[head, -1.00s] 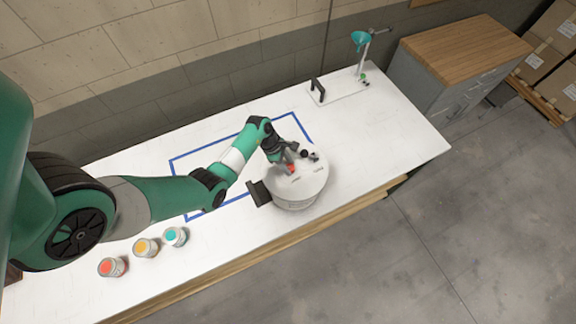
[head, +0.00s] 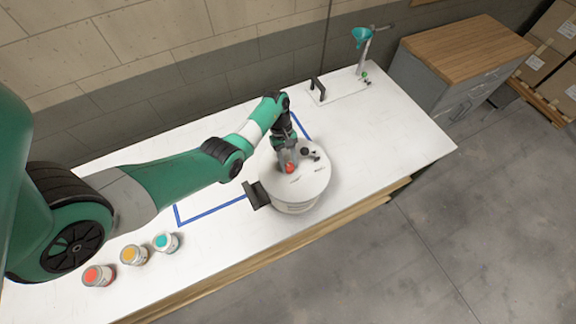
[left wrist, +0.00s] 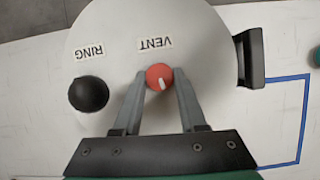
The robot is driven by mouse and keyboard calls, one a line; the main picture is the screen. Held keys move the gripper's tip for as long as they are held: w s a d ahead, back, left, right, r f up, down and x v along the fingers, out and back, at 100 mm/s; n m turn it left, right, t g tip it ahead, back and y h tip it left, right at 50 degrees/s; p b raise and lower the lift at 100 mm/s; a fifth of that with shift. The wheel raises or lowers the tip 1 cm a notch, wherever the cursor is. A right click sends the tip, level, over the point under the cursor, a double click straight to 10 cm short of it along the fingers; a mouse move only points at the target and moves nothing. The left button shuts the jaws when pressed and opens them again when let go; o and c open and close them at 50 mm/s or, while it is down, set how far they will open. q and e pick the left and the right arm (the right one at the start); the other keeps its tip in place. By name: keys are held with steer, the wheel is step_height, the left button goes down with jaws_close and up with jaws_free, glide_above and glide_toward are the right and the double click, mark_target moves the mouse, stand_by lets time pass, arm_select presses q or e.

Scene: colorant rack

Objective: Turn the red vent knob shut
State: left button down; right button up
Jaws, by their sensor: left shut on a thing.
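The red vent knob (left wrist: 159,77) sits on the top of a round whitish drum (head: 313,186), beside the VENT label (left wrist: 155,43). It has a white pointer mark that points toward my gripper's base, slightly tilted, in the left wrist view. My left gripper (left wrist: 159,84) is shut on the red knob, one finger on each side. The knob also shows in the head view (head: 290,168) below my left gripper (head: 287,165). The black RING knob (left wrist: 89,94) stands to the left in the left wrist view. My right gripper is not in view.
A dark handle (head: 254,195) sticks out of the drum's side. Red (head: 98,276), orange (head: 133,255) and teal (head: 166,242) colorant pots stand on the white table (head: 385,150). A teal funnel stand (head: 362,50) is at the far end.

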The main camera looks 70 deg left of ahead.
arm_select(q)
steer(key=shift+m+g+b, duration=0.4)
steer(key=shift+m+b, duration=0.2)
steer(key=shift+m, duration=0.4)
steer(key=shift+w, duration=0.1)
steer(key=shift+c, duration=2.3)
jaws_free()
